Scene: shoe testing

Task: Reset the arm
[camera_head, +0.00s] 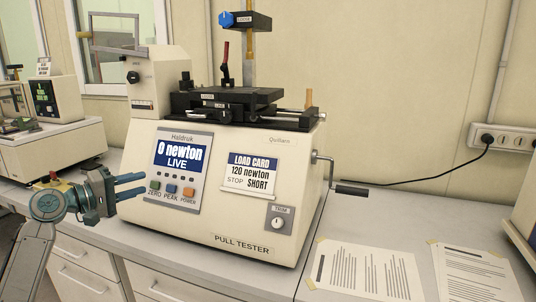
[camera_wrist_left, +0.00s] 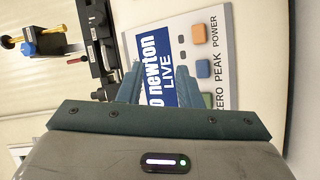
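My left gripper (camera_head: 132,184) is in front of the left side of the pull tester (camera_head: 210,228), level with its lower buttons. Its two blue fingers point right toward the machine, with a gap between them and nothing held. In the left wrist view the fingers (camera_wrist_left: 161,85) stand before the tester's display (camera_wrist_left: 164,62). I cannot tell whether they touch the panel. In the head view the display (camera_head: 177,158) reads 0 newton, LIVE. My right gripper is not in view.
A load card (camera_head: 250,172) on the tester reads 120 newton, STOP SHORT. A crank handle (camera_head: 350,189) juts from its right side. Two printed sheets (camera_head: 365,270) (camera_head: 475,275) lie on the bench at right. Another instrument (camera_head: 55,100) stands at far left.

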